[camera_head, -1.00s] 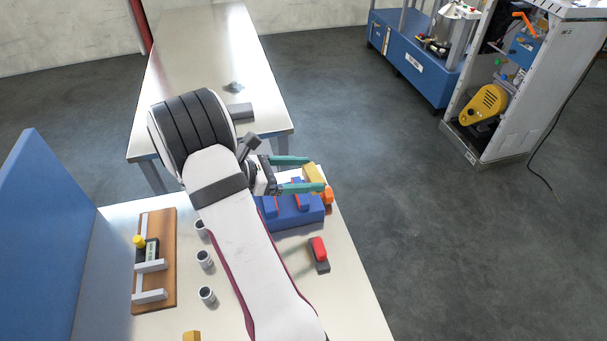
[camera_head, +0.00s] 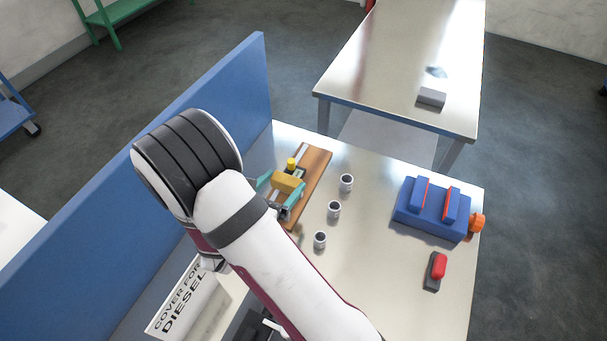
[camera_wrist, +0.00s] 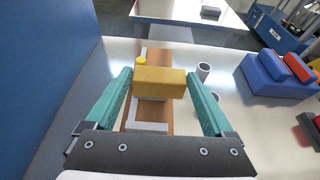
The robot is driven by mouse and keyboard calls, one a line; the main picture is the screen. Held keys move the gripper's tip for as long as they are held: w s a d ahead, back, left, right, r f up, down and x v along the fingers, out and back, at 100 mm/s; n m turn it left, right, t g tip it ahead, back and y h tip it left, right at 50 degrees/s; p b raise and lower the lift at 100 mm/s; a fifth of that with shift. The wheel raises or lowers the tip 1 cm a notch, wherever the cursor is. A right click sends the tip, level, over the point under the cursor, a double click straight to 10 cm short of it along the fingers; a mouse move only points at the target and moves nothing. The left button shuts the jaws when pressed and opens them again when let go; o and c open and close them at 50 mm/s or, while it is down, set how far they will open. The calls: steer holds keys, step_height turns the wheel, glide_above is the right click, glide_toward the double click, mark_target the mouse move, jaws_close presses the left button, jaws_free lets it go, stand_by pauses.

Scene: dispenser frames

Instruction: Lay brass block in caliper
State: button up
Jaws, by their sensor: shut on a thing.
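The brass block (camera_head: 289,182) is a plain yellow-gold bar. My gripper (camera_head: 280,191), with teal fingers, is shut on it across its length. In the wrist view the block (camera_wrist: 159,83) lies level between the fingertips. The caliper is a pale metal rail with cross jaws on a brown wooden board (camera_head: 318,165), with a yellow knob (camera_head: 291,163) at its far part. The gripper and block hover over the board and hide much of the caliper. A pale jaw (camera_wrist: 146,127) shows below the block in the wrist view. The gap between block and caliper is hard to judge.
Several small grey cups (camera_head: 334,209) stand in a row right of the board. A blue fixture (camera_head: 425,212) with an orange knob and a red-topped switch (camera_head: 436,270) are farther right. A blue wall panel (camera_head: 215,165) borders the bench's left side.

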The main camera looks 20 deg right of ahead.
steer(key=shift+f, duration=3.4)
steer(key=shift+f, duration=0.6)
steer(key=o, duration=1.5)
steer(key=v, duration=1.2)
